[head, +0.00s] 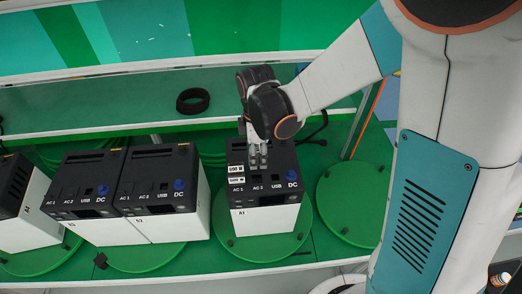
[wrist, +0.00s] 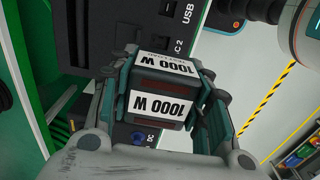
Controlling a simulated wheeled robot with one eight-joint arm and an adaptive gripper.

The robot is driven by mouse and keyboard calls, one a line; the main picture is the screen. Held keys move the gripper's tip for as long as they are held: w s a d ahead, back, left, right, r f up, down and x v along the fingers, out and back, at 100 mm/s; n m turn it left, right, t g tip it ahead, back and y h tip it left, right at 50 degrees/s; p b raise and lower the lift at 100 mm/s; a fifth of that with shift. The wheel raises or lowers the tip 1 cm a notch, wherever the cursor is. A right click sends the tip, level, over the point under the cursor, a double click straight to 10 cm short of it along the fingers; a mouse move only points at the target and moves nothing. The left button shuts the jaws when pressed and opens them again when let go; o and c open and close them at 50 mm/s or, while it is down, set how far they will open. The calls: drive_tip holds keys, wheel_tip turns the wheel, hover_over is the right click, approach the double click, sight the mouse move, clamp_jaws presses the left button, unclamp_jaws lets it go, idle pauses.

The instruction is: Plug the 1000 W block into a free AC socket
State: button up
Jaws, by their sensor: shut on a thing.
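My gripper (head: 258,160) is over the top of the power station (head: 265,218) marked A1, near its AC 2 marking. In the wrist view my gripper (wrist: 163,100) is shut on a dark block (wrist: 158,90) with white 1000 W labels on two faces. In the head view my fingers hide that block, so I cannot tell whether it is seated in a socket. A small block with two white labels (head: 235,175), seemingly 500 W, is at AC 1, left of my fingers. The station also has USB and a blue DC port (head: 291,175).
The station stands on a green turntable (head: 262,246). Two more stations (head: 85,190) (head: 160,185) stand together at left, another (head: 30,225) at the far left. An empty turntable (head: 350,205) is at right. A black ring (head: 193,100) lies on the shelf behind.

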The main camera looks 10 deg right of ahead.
drive_tip(key=shift+w+a+f, duration=0.15)
drive_tip(key=shift+f, duration=0.1)
drive_tip(key=b, duration=0.3)
hover_over(258, 182)
drive_tip(key=shift+a+f, duration=0.1)
drive_tip(key=shift+f, duration=2.55)
drive_tip(key=shift+f+b, duration=0.95)
drive_tip(key=shift+b, duration=0.2)
drive_tip(key=shift+f+b, duration=0.85)
drive_tip(key=shift+b, duration=0.1)
drive_tip(key=o, duration=1.6)
drive_tip(key=shift+c, duration=0.2)
drive_tip(key=shift+r, duration=0.1)
drive_tip(key=shift+r, duration=3.7)
